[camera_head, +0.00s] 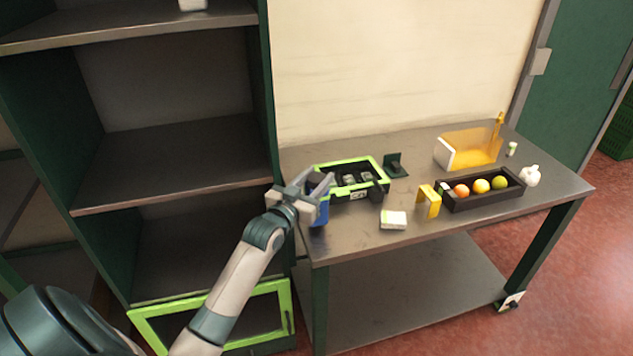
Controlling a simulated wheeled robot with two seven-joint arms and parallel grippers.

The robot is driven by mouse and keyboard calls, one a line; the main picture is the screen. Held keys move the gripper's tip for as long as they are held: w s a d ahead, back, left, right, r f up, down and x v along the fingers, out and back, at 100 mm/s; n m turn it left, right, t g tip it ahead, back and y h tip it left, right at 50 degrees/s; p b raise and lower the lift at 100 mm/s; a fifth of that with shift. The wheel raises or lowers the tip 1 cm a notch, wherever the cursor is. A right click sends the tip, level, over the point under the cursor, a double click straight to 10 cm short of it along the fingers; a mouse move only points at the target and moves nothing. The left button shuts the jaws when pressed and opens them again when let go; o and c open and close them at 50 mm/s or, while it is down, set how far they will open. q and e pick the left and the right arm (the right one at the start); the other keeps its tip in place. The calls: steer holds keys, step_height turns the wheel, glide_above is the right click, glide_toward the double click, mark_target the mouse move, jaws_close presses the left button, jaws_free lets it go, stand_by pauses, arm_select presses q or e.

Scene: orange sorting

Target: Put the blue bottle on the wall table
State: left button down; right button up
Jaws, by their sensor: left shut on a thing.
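The blue bottle (321,215) is at the left end of the wall table (352,246), mostly hidden behind my left gripper. My left gripper (322,190) is shut on the blue bottle, over the table's left front corner. I cannot tell whether the bottle's base touches the tabletop. The bottle looks about upright. My right gripper is not in view.
A black and green crate (352,162) stands just behind the bottle. A white box (393,219), a yellow stand (429,201), a dark tray of fruit (488,200) and an orange bin (478,150) are further right. A dark shelf unit (170,165) stands left.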

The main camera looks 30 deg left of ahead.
arm_select(q)
steer(key=shift+f, duration=0.85)
steer(key=c, duration=1.4)
jaws_free()
steer(key=shift+f, duration=0.1)
steer(key=shift+c, duration=0.2)
steer(key=o, duration=0.4)
steer(key=shift+c, duration=0.2)
steer(key=shift+s, duration=0.1)
steer(key=s+b, duration=0.2)
steer(key=s, duration=0.9)
steer(key=shift+s+d+b, duration=0.4)
steer(key=shift+d, duration=0.05)
